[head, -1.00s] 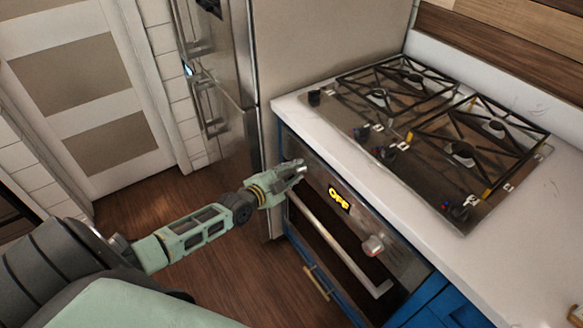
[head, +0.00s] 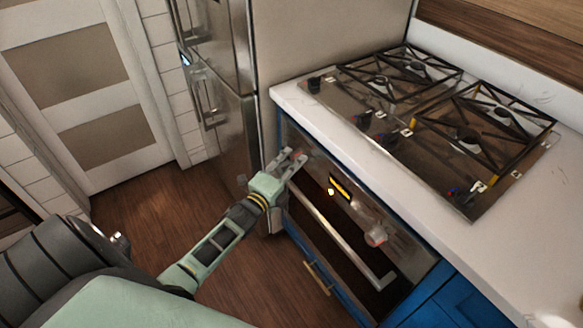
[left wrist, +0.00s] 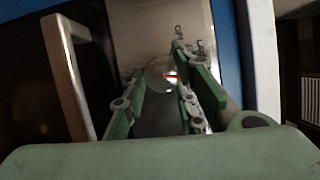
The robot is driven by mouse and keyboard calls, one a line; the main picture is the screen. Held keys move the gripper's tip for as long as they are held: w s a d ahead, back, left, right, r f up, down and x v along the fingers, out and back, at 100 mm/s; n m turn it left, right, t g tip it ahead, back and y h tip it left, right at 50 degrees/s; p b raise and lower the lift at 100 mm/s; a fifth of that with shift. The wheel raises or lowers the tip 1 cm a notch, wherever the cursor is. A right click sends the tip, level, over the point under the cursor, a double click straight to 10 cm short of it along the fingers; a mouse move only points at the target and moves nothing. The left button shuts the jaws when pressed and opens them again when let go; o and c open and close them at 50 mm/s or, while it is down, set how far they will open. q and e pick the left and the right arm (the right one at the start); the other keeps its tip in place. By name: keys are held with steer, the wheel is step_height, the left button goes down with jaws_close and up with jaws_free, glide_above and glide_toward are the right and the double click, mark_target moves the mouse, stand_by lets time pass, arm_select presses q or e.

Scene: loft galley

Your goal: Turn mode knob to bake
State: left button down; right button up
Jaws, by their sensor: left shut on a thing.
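The oven's steel control panel (head: 318,176) has a small lit orange display (head: 340,187), too blurred to read. One round knob (head: 376,236) is at the right end of the panel. My left gripper (head: 291,157) is at the left end, with its fingers around another round knob (left wrist: 158,74), seen between the fingers in the left wrist view with a small red mark. The fingers are shut on this knob and mostly hide it in the head view. No bake label is legible. My right gripper is not in view.
A long oven handle (head: 340,240) runs below the panel. The gas hob (head: 400,140) with several knobs sits in the white counter (head: 490,250) above. A steel fridge (head: 225,110) stands to the left. The wooden floor (head: 150,220) is clear.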

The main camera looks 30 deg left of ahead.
arm_select(q)
steer(key=shift+s+d+f+m+b, duration=0.1)
steer(key=shift+f+m+b, duration=0.1)
steer(key=shift+f, duration=0.15)
steer(key=shift+s+d+f+m+b, duration=0.1)
steer(key=shift+f+m+b, duration=0.1)
steer(key=shift+f, duration=0.15)
steer(key=c, duration=1.5)
jaws_free()
steer(key=shift+w+a, duration=0.1)
steer(key=shift+c, duration=0.2)
steer(key=shift+r, duration=0.35)
steer(key=s, duration=1.2)
steer(key=shift+f, duration=0.35)
steer(key=shift+w+a, duration=0.1)
